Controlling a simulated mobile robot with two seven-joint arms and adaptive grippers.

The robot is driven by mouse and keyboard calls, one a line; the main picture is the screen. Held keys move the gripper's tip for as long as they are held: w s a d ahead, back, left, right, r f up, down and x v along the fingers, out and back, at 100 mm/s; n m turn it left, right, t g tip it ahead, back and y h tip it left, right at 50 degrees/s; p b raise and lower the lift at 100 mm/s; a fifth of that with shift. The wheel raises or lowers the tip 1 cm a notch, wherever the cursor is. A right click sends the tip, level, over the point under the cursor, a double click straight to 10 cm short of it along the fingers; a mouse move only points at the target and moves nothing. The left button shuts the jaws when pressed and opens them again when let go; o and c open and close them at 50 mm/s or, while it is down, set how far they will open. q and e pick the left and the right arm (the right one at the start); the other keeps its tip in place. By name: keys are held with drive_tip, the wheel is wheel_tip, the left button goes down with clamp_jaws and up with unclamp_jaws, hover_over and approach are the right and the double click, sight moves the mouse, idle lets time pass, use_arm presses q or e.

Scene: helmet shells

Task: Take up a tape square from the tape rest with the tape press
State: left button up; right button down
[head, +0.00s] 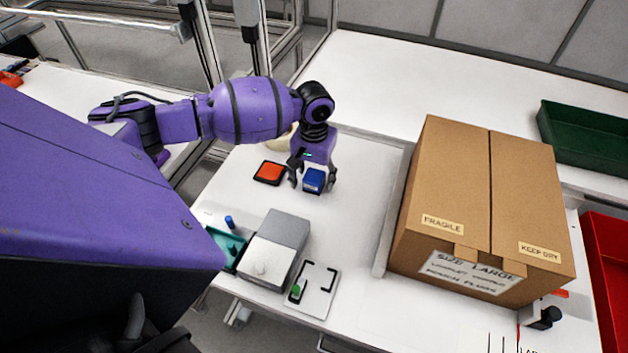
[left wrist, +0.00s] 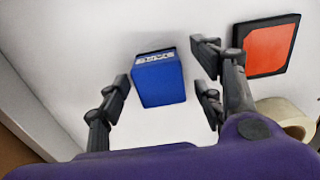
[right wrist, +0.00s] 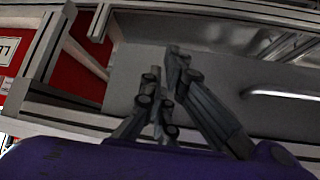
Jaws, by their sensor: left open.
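A blue block (head: 314,180) with a lettered label stands on the white table; it looks like the tape press. My left gripper (head: 311,184) is over it, pointing down and open. In the left wrist view the blue block (left wrist: 160,80) sits between the spread fingers, nearer the left finger, with a gap to the right ones. An orange square in a black frame (head: 270,172), perhaps the tape rest, lies flat just left of the block. It also shows at upper right in the left wrist view (left wrist: 266,45). My right gripper (right wrist: 163,75) has its fingers together and empty, away from these things.
A grey box (head: 276,244), a teal tray (head: 227,246) and a white plate with black corner marks and a green piece (head: 318,290) stand in front. A large cardboard box (head: 485,200) is at the right. A cream roll (left wrist: 285,117) lies near the orange square.

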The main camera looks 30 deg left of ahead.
sight(314, 175)
use_arm(q)
drive_tip(key=c, duration=1.3)
drive_tip(key=shift+c, duration=0.3)
use_arm(e)
drive_tip(key=shift+s+d+f, duration=0.1)
drive_tip(key=shift+s+f, duration=0.25)
drive_tip(key=shift+s, duration=0.15)
